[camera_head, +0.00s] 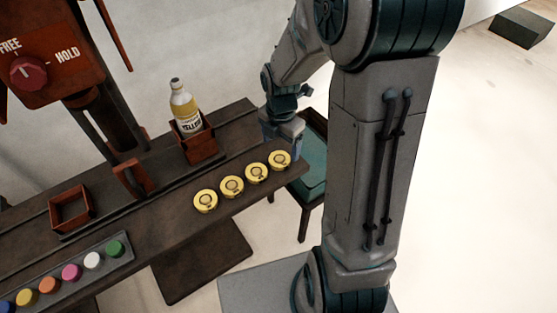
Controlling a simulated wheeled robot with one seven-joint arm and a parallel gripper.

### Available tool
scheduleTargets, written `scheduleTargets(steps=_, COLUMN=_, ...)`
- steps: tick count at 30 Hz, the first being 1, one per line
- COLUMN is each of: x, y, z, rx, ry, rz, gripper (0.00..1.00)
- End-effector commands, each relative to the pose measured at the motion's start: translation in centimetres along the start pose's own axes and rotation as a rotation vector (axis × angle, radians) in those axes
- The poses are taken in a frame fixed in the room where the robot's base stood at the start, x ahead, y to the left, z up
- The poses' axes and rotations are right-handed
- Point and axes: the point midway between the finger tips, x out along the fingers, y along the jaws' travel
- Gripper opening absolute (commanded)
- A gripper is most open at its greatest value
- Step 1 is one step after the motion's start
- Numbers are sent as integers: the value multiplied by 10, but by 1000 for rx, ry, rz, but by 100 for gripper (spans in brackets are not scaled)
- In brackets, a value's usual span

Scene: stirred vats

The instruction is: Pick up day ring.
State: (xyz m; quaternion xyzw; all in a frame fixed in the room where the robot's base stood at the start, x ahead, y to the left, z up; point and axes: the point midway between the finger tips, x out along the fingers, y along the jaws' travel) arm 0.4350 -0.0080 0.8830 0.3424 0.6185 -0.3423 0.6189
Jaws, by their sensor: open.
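Several round yellow pieces with dark ring-like marks lie in a slanting row on the dark bench; the row runs from the leftmost yellow piece (205,201) to the rightmost yellow piece (280,160). I cannot tell from their marks which of them, if any, is the day ring. My gripper (283,143) is at the bench's right end, just behind the rightmost yellow piece. It is open, points down and appears empty. My arm and the viewing angle partly hide its fingers.
A bottle with yellow contents (184,105) stands in a red-brown holder (199,148). An empty square holder (70,210) is at left. A tray (103,262) holds several coloured caps. A red dial panel (40,60) rises behind. A teal-topped stand (313,170) is beside the bench.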

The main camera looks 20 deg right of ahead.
Motion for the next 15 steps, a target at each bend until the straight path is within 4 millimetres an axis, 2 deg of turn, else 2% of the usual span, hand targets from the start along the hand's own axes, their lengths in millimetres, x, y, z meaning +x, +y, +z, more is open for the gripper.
scheduleTargets(steps=9, x=43, y=0, z=-3, rx=2, ry=2, rz=-2, gripper=80)
scheduleTargets(steps=15, x=50, y=1, z=-3, rx=3, ry=0, rz=1, gripper=80)
